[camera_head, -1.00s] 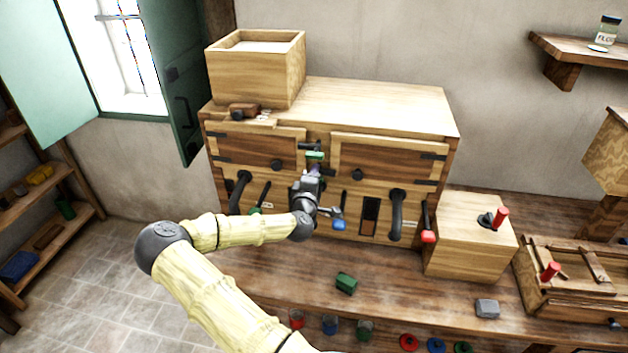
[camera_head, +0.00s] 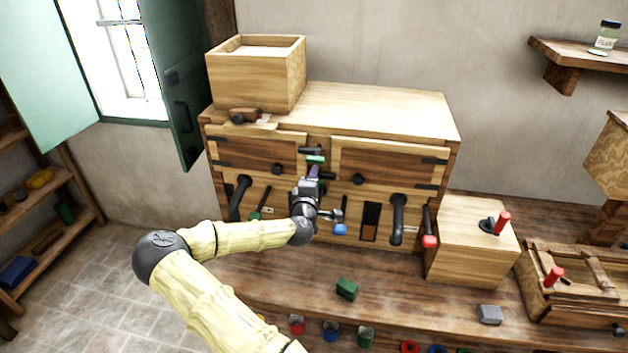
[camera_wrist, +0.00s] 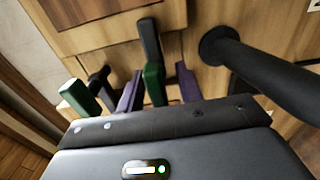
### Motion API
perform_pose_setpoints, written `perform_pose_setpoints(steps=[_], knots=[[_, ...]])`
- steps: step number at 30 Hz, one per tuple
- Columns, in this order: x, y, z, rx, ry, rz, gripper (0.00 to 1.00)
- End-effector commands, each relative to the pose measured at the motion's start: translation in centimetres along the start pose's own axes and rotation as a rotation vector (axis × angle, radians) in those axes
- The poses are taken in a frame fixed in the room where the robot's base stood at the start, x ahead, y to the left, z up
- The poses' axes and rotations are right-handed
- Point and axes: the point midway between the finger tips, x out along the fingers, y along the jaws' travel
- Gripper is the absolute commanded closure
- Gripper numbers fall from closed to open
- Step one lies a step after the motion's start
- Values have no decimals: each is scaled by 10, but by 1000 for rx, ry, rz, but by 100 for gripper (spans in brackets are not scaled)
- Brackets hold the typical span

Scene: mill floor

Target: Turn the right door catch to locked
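The wooden cabinet has a left door (camera_head: 255,148) and a right door (camera_head: 390,163). A catch with a dark bar and green handle (camera_head: 315,159) sits between them. My gripper (camera_head: 313,172) is at this middle strip, its purple fingertips just below the green handle. In the wrist view my gripper (camera_wrist: 159,88) has its two purple fingers apart. A green handle (camera_wrist: 154,84) on a black piece stands between them, with a gap at the right finger. A second green handle (camera_wrist: 80,97) is to the left, outside the fingers. I cannot tell firmly which catch is between the fingers.
A black bar handle (camera_wrist: 265,75) lies close right of the fingers. On the cabinet front are black handles (camera_head: 398,217), a blue-tipped lever (camera_head: 340,229) and a red-tipped lever (camera_head: 429,240). A green block (camera_head: 346,288) lies on the bench below.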

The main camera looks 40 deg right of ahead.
Motion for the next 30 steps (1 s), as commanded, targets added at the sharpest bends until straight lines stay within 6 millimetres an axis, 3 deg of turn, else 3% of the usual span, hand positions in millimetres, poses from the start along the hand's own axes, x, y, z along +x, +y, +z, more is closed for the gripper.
perform_pose_setpoints(steps=[5, 11, 30], knots=[[-1, 0, 0, 1, 0, 1, 65], [-18, -1, 0, 2, -1, 1, 65], [-132, -2, -1, 1, 1, 1, 65]])
